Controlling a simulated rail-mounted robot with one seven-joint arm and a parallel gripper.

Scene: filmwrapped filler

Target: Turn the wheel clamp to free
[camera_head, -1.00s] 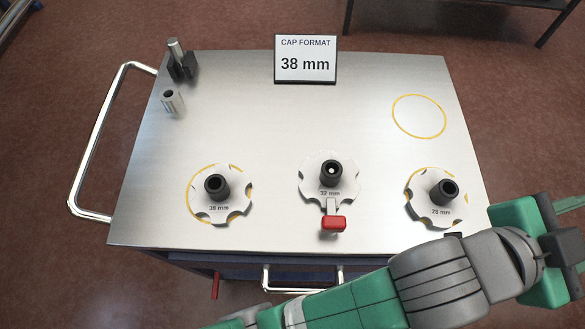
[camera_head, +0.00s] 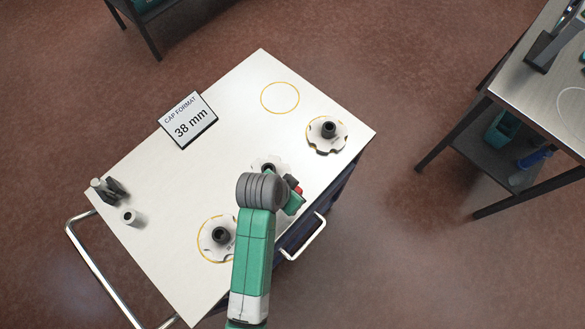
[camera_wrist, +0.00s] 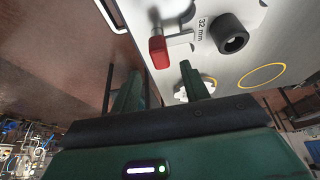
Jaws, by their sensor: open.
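A red-ended lever (camera_head: 299,189) projects from the 32 mm star wheel (camera_head: 266,161) on the cart top, taken to be the wheel clamp. My arm hides most of this wheel in the head view. In the wrist view, the red grip (camera_wrist: 158,52) shows with its metal arm, the 32 mm label and the black hub (camera_wrist: 230,34). My gripper (camera_wrist: 162,80) is open and empty. Its two fingers are apart, with the red grip just beyond the gap between their tips. No contact is visible. In the head view, my gripper (camera_head: 292,203) is beside the lever, largely hidden by my wrist.
The 38 mm wheel (camera_head: 220,236) and the 28 mm wheel (camera_head: 328,130) flank it. The format sign (camera_head: 187,119) and small posts (camera_head: 108,188) stand on the cart (camera_head: 235,100). A chrome handle (camera_head: 306,238) projects at the front edge. Another table (camera_head: 530,90) stands at the right.

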